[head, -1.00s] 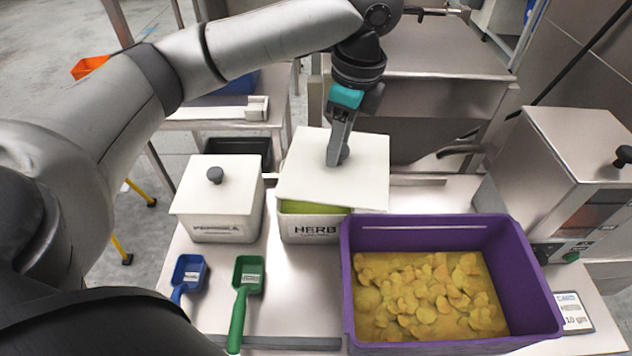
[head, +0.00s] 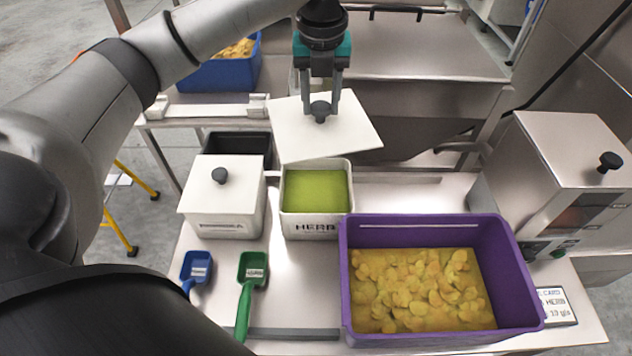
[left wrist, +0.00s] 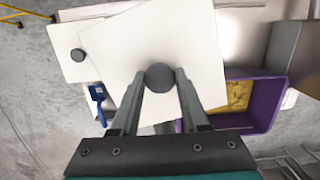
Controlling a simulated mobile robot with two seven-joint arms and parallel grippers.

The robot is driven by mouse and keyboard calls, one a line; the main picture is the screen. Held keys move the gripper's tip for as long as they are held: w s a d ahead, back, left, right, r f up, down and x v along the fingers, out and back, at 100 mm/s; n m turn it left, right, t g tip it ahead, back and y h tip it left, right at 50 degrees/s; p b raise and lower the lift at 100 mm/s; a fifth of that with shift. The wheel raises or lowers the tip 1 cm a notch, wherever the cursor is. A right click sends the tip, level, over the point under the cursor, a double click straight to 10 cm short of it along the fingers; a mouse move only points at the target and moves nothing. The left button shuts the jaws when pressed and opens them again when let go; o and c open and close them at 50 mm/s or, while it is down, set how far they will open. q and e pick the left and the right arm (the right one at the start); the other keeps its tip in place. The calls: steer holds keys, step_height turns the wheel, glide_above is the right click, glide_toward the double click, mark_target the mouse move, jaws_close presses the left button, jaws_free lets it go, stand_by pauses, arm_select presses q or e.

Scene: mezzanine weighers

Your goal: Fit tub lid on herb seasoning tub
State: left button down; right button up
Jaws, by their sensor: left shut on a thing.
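The herb seasoning tub (head: 316,229) is a white square tub labelled HERB, standing open on the steel table with green seasoning (head: 316,190) showing inside. My left gripper (head: 320,108) is shut on the dark knob of the white tub lid (head: 345,138). It holds the lid tilted, above and behind the tub, with the lid's front edge near the tub's back rim. The lid also shows in the left wrist view (left wrist: 160,45), turned relative to the table, and there it hides the herb tub. My right gripper is not in view.
A lidded white tub (head: 222,205) stands left of the herb tub. A purple crate (head: 430,232) of yellow chips is close at the right front. Blue (head: 196,268) and green (head: 252,272) scoops lie in front. A steel weigher (head: 570,150) stands at the right.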

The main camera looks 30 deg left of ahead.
mark_target(313, 123)
arm_select(q)
steer(key=m, duration=0.1)
steer(key=a+r+m, duration=0.1)
steer(key=shift+w+a+m+p, duration=0.15)
steer(key=shift+w+m+p, duration=0.1)
steer(key=shift+m+p, duration=0.05)
steer(key=shift+f, duration=0.25)
step_height(313, 123, down, 20)
steer(key=b, duration=0.2)
steer(key=shift+r, duration=0.25)
steer(key=shift+f, duration=0.2)
steer(key=shift+c, duration=2)
jaws_free()
steer(key=r, duration=0.4)
steer(key=s+r+p, duration=0.1)
steer(key=r, duration=0.7)
steer(key=shift+s+d+r, duration=0.2)
